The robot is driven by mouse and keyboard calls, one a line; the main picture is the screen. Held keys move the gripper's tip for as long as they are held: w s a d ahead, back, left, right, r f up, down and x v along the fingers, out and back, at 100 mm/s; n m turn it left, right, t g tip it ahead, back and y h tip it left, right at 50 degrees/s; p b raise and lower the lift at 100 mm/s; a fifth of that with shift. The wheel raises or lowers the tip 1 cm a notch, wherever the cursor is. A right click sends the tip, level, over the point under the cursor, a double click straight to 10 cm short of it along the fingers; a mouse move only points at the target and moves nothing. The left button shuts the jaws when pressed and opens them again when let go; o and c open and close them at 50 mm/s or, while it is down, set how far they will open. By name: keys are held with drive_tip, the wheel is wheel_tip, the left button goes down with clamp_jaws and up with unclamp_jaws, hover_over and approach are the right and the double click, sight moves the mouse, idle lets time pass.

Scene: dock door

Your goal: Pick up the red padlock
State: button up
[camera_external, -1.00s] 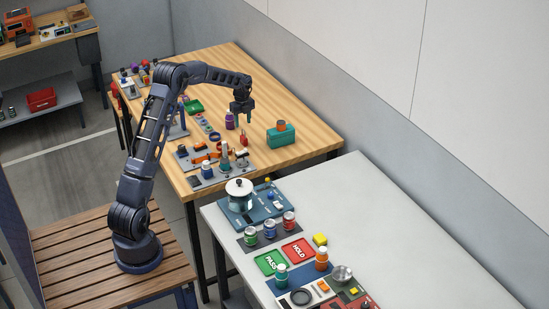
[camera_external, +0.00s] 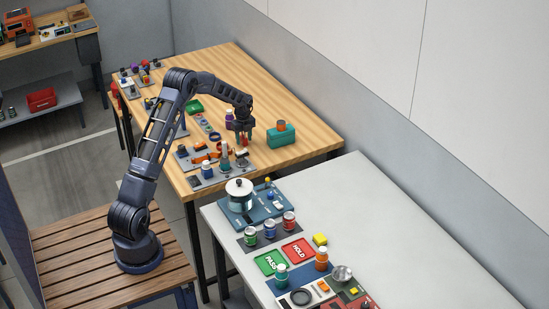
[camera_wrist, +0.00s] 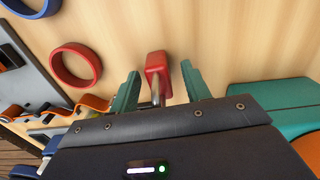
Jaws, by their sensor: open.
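The red padlock (camera_wrist: 158,70) stands on the wooden table, between the two green fingers of my gripper (camera_wrist: 160,85) in the wrist view. Its metal shackle shows below the red body. A gap shows on each side, so the fingers are open and apart from it. In the external view my gripper (camera_external: 242,136) points down low over the table, and the padlock is mostly hidden by the fingers there.
A teal box (camera_external: 281,136) with an orange item on top stands to the right of my gripper. A red ring (camera_wrist: 75,64) lies to the left in the wrist view. A grey board (camera_external: 205,178) with several small items lies nearer the front edge.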

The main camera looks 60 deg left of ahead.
drive_tip(key=shift+f, duration=0.15)
drive_tip(key=shift+c, duration=0.2)
clamp_jaws()
